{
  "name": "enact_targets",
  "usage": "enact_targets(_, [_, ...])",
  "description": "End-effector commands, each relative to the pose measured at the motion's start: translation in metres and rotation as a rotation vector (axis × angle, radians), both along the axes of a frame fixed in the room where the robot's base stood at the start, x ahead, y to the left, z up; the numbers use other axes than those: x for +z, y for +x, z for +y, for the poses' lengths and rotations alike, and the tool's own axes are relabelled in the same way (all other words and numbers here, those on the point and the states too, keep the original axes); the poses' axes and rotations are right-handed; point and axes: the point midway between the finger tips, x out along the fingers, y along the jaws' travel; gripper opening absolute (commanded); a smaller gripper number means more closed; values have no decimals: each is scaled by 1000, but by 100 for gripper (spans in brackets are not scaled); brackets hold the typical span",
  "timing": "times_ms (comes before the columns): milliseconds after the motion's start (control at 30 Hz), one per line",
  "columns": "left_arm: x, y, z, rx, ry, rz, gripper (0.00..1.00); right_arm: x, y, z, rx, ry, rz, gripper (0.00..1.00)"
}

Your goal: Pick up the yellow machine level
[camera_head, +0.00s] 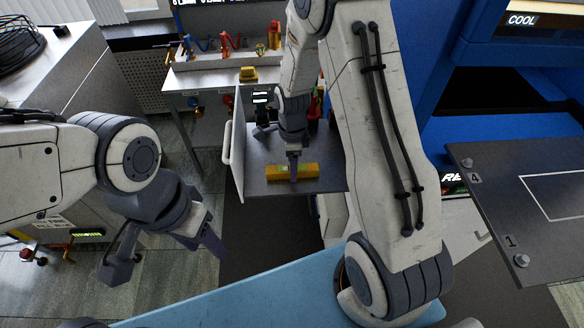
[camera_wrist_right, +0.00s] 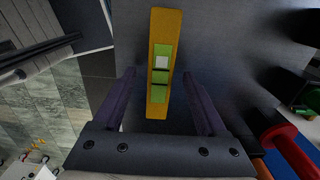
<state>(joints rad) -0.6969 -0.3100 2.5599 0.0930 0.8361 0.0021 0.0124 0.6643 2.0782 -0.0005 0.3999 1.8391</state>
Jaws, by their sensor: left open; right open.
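The yellow machine level (camera_head: 308,172) lies on a dark grey surface in the middle of the head view, long side running left to right. In the right wrist view the level (camera_wrist_right: 163,30) runs up and down, with a green vial window at its middle. My right gripper (camera_head: 293,174) is at the level, its fingers pointing down. In the right wrist view its open fingers (camera_wrist_right: 161,100) stand on either side of the level's near part, with a gap on both sides. My left gripper (camera_head: 165,262) is open and empty at the lower left, away from the level.
The dark grey surface (camera_head: 262,180) has a raised panel (camera_head: 236,140) with a handle at its left edge. A bench (camera_head: 215,75) with coloured items stands behind. A dark plate (camera_head: 545,230) is at the right, and a blue surface (camera_head: 240,297) is in front.

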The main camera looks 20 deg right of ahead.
Motion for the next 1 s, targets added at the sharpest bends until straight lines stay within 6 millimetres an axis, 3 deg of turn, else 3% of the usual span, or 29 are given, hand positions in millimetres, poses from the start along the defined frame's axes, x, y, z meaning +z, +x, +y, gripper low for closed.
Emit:
enact_targets(133, [4,0,0,0,0,0,50,-13,0,0,0,-1,1,75])
enact_targets(367, [3,0,0,0,0,0,50,-16,0,0,0,-1,-2,75])
enact_targets(433, [3,0,0,0,0,0,50,-16,0,0,0,-1,-2,56])
enact_targets(567, [3,0,0,0,0,0,50,-16,0,0,0,0,-1,6])
enact_targets(600, [3,0,0,0,0,0,50,-15,0,0,0,0,-1,0])
enact_targets(867, [3,0,0,0,0,0,50,-14,0,0,0,-1,-2,0])
enact_targets(1000, [0,0,0,0,0,0,50,-4,2,0,0,-1,-6,0])
